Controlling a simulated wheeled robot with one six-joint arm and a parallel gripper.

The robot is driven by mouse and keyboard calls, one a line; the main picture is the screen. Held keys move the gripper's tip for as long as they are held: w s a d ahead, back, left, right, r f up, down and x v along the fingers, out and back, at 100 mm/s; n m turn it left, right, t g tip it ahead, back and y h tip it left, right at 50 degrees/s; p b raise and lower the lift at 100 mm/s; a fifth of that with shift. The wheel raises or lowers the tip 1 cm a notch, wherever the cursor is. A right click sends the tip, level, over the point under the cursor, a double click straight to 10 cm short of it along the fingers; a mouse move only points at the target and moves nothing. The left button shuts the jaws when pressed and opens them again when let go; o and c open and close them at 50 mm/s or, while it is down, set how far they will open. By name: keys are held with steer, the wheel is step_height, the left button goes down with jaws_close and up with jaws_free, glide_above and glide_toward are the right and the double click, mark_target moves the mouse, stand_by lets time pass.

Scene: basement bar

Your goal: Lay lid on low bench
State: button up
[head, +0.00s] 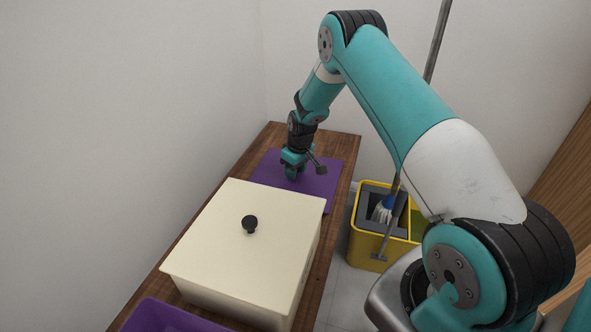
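The cream lid (211,225) with a black round knob (250,224) lies flat on top of a cream box (287,296). The box stands on the low wooden bench (261,147) along the wall. My gripper (291,176) points down over the purple mat (323,186) at the far end of the bench, behind the lid and apart from it. Its fingers are small and dark in this view, so I cannot tell whether they are open or shut. No held object shows at the gripper.
A yellow mop bucket (366,247) with a mop stands on the floor right of the bench. Walls close in the left and back.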

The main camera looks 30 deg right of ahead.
mark_target(299, 178)
steer(key=o, duration=0.3)
step_height(299, 178, up, 12)
steer(key=s+p, duration=0.2)
steer(key=p, duration=0.2)
steer(key=s+a+r+n+y, duration=0.1)
steer(key=s+a+r, duration=0.4)
steer(key=a+r, duration=0.3)
steer(key=s+a+r+n+y, duration=0.1)
steer(key=s+a+r, duration=0.3)
steer(key=a+r, duration=0.35)
steer(key=s+a+r, duration=0.2)
steer(key=s+a, duration=0.1)
steer(key=s, duration=0.5)
steer(key=s+a+r+n+g+y, duration=0.1)
steer(key=s+a+r, duration=0.2)
steer(key=s, duration=0.5)
steer(key=s+a+r+n, duration=0.1)
steer(key=s+a, duration=0.3)
steer(key=s, duration=0.5)
steer(key=shift+s+a+r+g+y, duration=0.1)
steer(key=shift+a+r+g+y, duration=0.3)
steer(key=shift+r, duration=0.4)
